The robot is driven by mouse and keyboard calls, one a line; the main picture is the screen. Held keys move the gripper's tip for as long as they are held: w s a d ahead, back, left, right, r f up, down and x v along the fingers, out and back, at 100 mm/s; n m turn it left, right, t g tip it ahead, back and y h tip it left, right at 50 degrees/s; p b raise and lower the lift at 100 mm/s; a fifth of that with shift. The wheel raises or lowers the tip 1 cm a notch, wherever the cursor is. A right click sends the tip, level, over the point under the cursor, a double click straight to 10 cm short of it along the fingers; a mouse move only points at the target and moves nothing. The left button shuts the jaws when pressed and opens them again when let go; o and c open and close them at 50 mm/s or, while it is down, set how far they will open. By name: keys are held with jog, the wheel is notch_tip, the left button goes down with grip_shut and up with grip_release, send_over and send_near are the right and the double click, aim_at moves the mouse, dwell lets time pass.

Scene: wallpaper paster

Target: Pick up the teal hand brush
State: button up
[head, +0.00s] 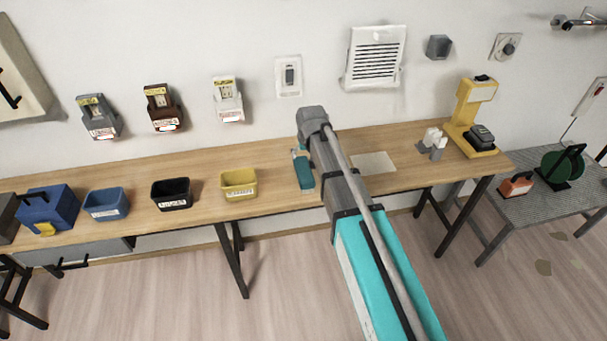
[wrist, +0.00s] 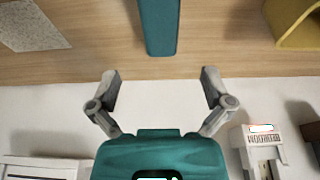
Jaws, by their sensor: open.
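The teal hand brush (head: 304,172) lies on the wooden workbench, right of the yellow bin and partly hidden by my arm in the head view. In the wrist view its teal body (wrist: 158,25) runs in from the top edge. My gripper (wrist: 161,88) is open and empty, its two grey fingers spread wide. In that picture the brush is just beyond the fingertips, roughly centred between them and not touching. The fingers are hidden in the head view.
The workbench (head: 130,172) carries a yellow bin (head: 239,183), a black bin (head: 172,194) and a blue bin (head: 106,204). A pale sheet (head: 376,164) lies right of my arm. A yellow machine (head: 470,118) stands farther right. The wall is close behind.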

aim_at(304, 169)
jog(key=shift+f, duration=0.1)
jog(key=b+x, duration=0.7)
jog(key=shift+w+f, duration=0.1)
jog(key=shift+f, duration=0.1)
jog(key=shift+w+f+b, duration=0.15)
jog(key=shift+f+b, duration=0.35)
jog(key=shift+b, duration=0.15)
dwell(0.4)
jog(key=shift+b+x, duration=2.45)
jog(key=shift+x, duration=0.15)
jog(key=shift+w+a, duration=0.1)
jog(key=shift+r, duration=0.1)
jog(key=c, duration=1.1)
jog(key=shift+o, duration=0.2)
jog(key=shift+r, duration=0.1)
